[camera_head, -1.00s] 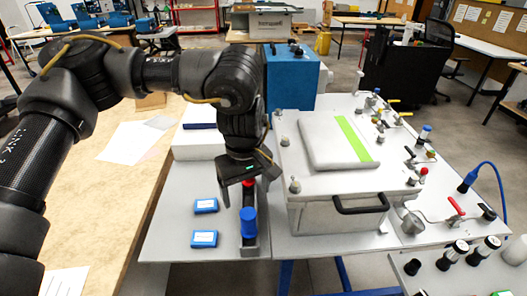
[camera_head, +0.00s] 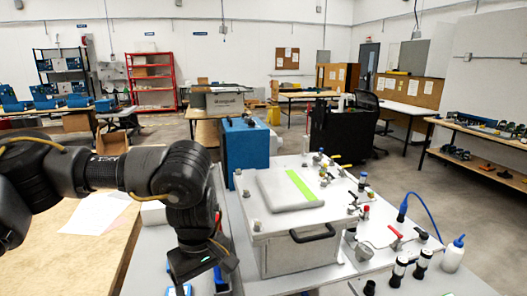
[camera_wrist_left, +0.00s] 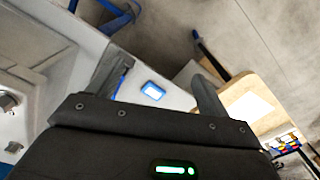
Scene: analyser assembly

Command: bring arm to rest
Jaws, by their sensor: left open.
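My left arm comes in from the left in the head view, with its left gripper (camera_head: 203,276) pointing down over the left part of the grey worktop. In the left wrist view the two fingers of this gripper (camera_wrist_left: 158,84) stand wide apart with nothing held between them. A small blue box (camera_wrist_left: 153,91) shows beyond the fingers, well clear of them. In the head view the gripper is left of the white analyser (camera_head: 300,250) and apart from it. My right gripper is not in view.
A blue cabinet (camera_head: 245,150) stands behind the analyser. Valves and a red-handled tap (camera_head: 395,233) are at its right. A wooden table (camera_head: 75,262) with papers lies under the arm.

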